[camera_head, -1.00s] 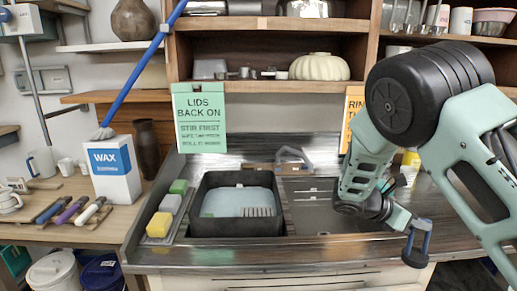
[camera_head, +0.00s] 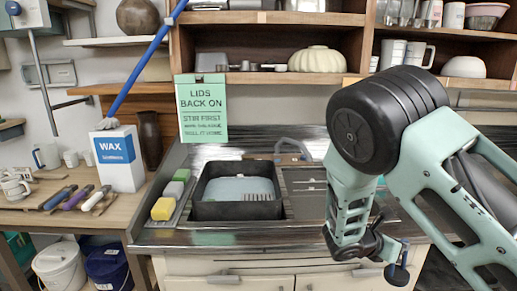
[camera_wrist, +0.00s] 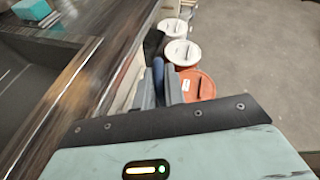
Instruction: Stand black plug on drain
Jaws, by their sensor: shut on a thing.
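My gripper (camera_head: 402,256) hangs low in front of the counter's right part in the camera_head view. It is shut on a small dark thing, apparently the black plug (camera_head: 398,275). In the camera_wrist view my two grey fingers (camera_wrist: 160,88) have a narrow dark blue piece between them, and a black shape lies just beyond. Floor and bucket lids show beyond the fingers. The metal sink counter (camera_head: 305,205) is to the left of my gripper. I cannot make out the drain; my arm covers part of the counter.
A black basin (camera_head: 207,208) stands in the sink, with sponges (camera_head: 163,208) at its left. A sign (camera_head: 202,133) and a wax box (camera_head: 118,172) are behind and left.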

